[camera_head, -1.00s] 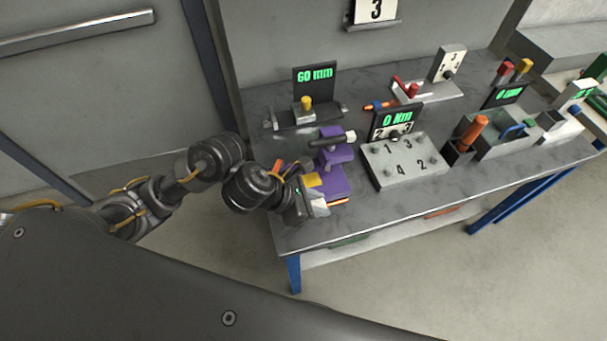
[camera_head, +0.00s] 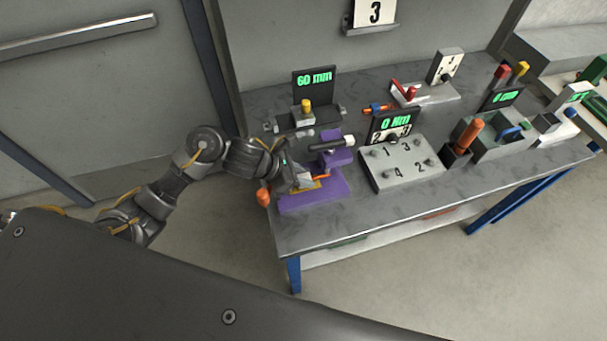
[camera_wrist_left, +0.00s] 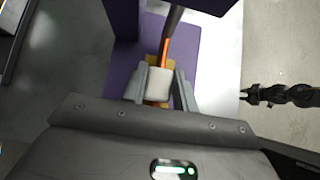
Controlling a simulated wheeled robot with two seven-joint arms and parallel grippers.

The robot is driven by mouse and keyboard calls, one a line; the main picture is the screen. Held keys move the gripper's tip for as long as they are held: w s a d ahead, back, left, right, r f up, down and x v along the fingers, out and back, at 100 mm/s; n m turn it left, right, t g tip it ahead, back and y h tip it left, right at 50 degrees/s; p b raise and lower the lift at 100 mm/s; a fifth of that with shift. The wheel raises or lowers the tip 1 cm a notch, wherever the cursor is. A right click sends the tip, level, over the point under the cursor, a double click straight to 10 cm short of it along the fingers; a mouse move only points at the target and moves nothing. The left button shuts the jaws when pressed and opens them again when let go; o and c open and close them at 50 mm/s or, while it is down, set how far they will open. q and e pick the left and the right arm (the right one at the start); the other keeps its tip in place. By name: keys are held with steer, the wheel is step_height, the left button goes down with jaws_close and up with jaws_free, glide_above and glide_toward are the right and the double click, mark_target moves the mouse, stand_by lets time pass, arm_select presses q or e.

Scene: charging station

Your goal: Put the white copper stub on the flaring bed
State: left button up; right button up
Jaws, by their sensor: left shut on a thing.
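The white copper stub (camera_wrist_left: 160,84) shows in the left wrist view as a white block, with an orange copper rod (camera_wrist_left: 165,50) reaching beyond it. My left gripper (camera_wrist_left: 160,90) is shut on the white block, one finger on each side. The block is over a yellow part (camera_wrist_left: 150,101) of the purple flaring bed (camera_wrist_left: 185,48); contact cannot be told. My right gripper (camera_wrist_left: 246,96) shows small in the wrist view, fingers apart.
A purple post with a dark bar (camera_head: 330,144) stands just behind the gripper. A grey numbered board (camera_head: 405,163) is to the right, and a 60 mm display (camera_head: 315,84) is behind. An orange knob (camera_head: 263,197) is at the table's left edge. The front tabletop (camera_head: 360,220) is clear.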

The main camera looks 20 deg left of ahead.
arm_select(q)
steer(key=shift+f, duration=0.2)
steer(key=o, duration=1.1)
steer(key=shift+c, duration=0.2)
steer(key=shift+r, duration=0.2)
steer(key=v, duration=1.2)
